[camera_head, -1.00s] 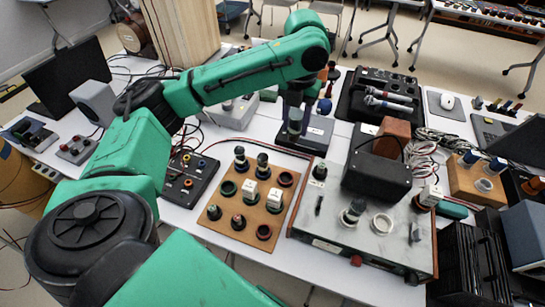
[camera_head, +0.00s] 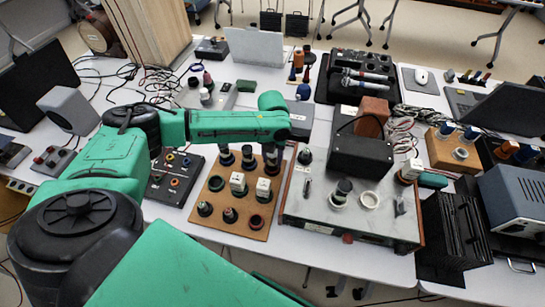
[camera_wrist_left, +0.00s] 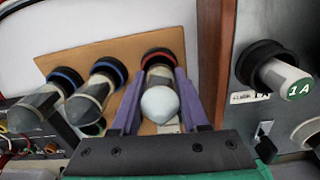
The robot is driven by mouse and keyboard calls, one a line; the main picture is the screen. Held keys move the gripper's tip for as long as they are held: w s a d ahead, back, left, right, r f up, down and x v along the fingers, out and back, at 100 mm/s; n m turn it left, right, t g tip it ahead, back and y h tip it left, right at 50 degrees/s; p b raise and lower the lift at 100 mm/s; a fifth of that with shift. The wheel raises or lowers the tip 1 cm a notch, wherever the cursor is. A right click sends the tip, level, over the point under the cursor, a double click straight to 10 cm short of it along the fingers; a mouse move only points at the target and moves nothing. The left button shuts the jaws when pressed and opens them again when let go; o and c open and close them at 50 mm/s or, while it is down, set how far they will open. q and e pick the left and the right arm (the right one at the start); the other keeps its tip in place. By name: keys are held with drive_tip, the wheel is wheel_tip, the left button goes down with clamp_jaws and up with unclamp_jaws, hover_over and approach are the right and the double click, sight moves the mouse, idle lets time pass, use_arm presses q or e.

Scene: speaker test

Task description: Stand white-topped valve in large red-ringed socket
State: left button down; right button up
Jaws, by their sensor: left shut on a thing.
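The white-topped valve (camera_wrist_left: 160,103) is between the purple fingers of my left gripper (camera_wrist_left: 163,76) in the left wrist view, its white dome toward the camera. My left gripper is shut on it. Its far end lines up with the red-ringed socket (camera_wrist_left: 160,53) at the board's back right corner; I cannot tell whether it is fully seated. In the head view my left gripper (camera_head: 271,150) points down over that corner, and the valve is mostly hidden there. My right gripper is not in view.
Two valves stand in blue-ringed sockets (camera_wrist_left: 108,68) beside the held one. The brown board (camera_head: 232,226) also carries white cubes (camera_head: 263,187) and smaller sockets. A grey metal device (camera_head: 318,212) with a wooden side stands close to the right.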

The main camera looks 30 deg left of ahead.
use_arm(q)
drive_tip(key=shift+a+f, duration=0.1)
drive_tip(key=shift+f, duration=0.25)
drive_tip(key=shift+c, duration=2)
unclamp_jaws()
drive_tip(key=shift+r, duration=0.1)
wheel_tip(320, 180, up, 13)
drive_tip(key=shift+f+b, duration=0.2)
drive_tip(key=shift+b, duration=0.4)
drive_tip(key=shift+f, duration=0.1)
